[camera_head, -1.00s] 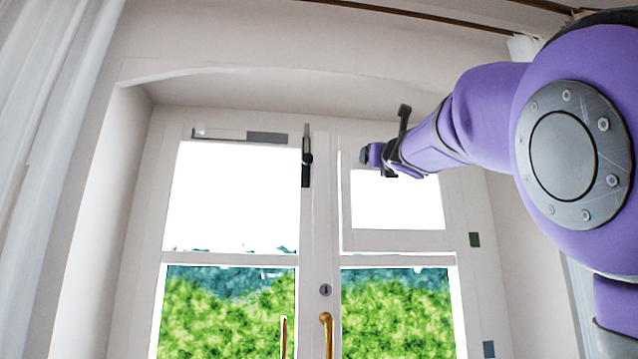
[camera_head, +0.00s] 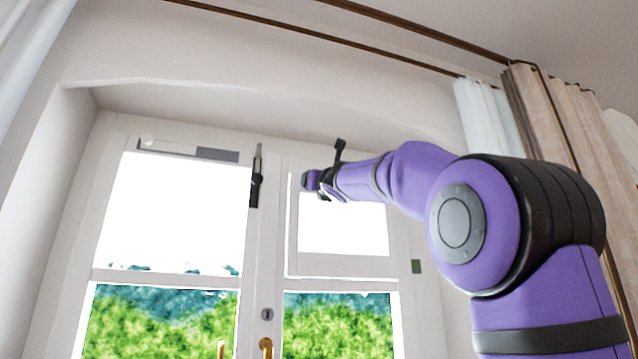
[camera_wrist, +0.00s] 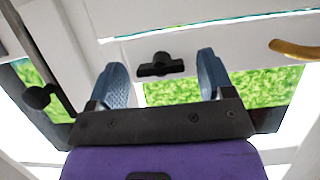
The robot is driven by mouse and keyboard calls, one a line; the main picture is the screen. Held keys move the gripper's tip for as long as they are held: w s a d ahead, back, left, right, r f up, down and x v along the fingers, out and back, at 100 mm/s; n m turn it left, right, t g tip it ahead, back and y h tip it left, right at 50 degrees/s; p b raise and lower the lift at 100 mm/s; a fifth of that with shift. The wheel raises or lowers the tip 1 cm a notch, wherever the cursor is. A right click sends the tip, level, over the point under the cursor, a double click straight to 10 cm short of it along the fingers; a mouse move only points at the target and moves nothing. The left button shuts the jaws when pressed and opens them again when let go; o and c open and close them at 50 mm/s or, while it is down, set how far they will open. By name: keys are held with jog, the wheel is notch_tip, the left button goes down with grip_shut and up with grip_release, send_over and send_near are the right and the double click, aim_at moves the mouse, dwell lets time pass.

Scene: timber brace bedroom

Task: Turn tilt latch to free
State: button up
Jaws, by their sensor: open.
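In the wrist view a small black latch (camera_wrist: 160,66) with a round knob and a flat bar sits on the white window frame. My gripper (camera_wrist: 165,72) is open, with one blue-grey finger on each side of the latch, and nothing is held. Clear gaps show between the latch and both fingers; the depth between them is hard to tell. In the head view my gripper (camera_head: 312,182) is at the left side of the upper right pane (camera_head: 343,225). I cannot make out the small latch there.
A tall dark bolt (camera_head: 257,178) stands on the central post, left of my gripper. A brass handle (camera_head: 266,346) is lower; one also shows in the wrist view (camera_wrist: 295,49). A dark rod with a round knob (camera_wrist: 38,97) is at the wrist view's left. Curtains (camera_head: 560,125) hang right.

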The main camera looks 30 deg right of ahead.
jog(key=c, duration=0.9)
jog(key=shift+n+y, duration=1.2)
jog(key=shift+n, duration=1.1)
jog(key=shift+d+r+n+g+y, duration=0.1)
jog(key=shift+n+g+y, duration=0.75)
jog(key=shift+n, duration=2.1)
jog(key=shift+d+r+n+g+y, duration=0.1)
jog(key=shift+n+g+y, duration=0.3)
jog(key=shift+n+y, duration=1.7)
jog(key=shift+d+r+n+g+y, duration=0.1)
jog(key=shift+n+g, duration=0.55)
jog(key=shift+n, duration=3.2)
jog(key=shift+s, duration=0.1)
